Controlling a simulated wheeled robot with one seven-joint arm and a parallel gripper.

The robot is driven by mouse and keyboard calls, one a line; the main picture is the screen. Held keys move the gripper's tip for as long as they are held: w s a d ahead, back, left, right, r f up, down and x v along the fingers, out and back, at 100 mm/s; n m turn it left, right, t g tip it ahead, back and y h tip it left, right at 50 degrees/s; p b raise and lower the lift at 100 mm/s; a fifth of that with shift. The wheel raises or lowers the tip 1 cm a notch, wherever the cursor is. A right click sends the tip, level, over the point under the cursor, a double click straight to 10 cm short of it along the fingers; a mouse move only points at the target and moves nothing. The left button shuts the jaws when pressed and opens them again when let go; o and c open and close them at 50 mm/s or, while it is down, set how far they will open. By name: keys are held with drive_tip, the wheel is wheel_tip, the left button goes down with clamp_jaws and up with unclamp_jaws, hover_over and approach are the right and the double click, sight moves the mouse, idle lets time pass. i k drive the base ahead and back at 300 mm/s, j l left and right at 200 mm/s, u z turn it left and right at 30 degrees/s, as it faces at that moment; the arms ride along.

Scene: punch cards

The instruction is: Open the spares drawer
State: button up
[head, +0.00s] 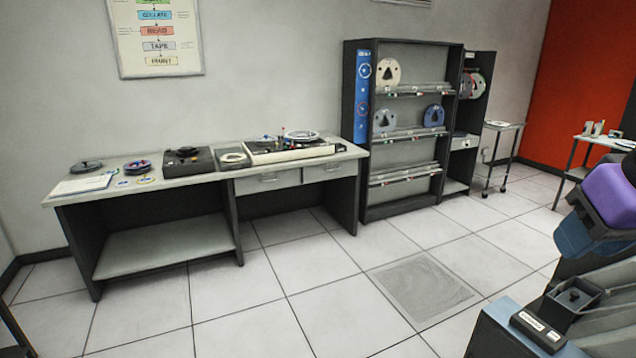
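A long grey desk (215,175) stands against the wall at left and centre. Under its top, towards the right end, are two pale drawer fronts side by side, a left drawer (250,186) and a right drawer (343,165). Each has a small handle, and both look shut. I cannot read any label that tells which is the spares drawer. Another small pale drawer front (464,143) shows in the dark cabinet at the back right. No fingertips of my gripper can be made out.
Tape gear (290,148), reels (137,167) and papers (80,186) lie on the desk. A tape rack (352,95) stands right of it. A small trolley (503,126) and a side table (600,139) are farther right. The tiled floor before the desk is clear, with a grey floor panel (424,287).

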sight(318, 172)
drive_tip(key=i, duration=3.4)
drive_tip(key=i+l+u, duration=0.2)
drive_tip(key=i, duration=0.8)
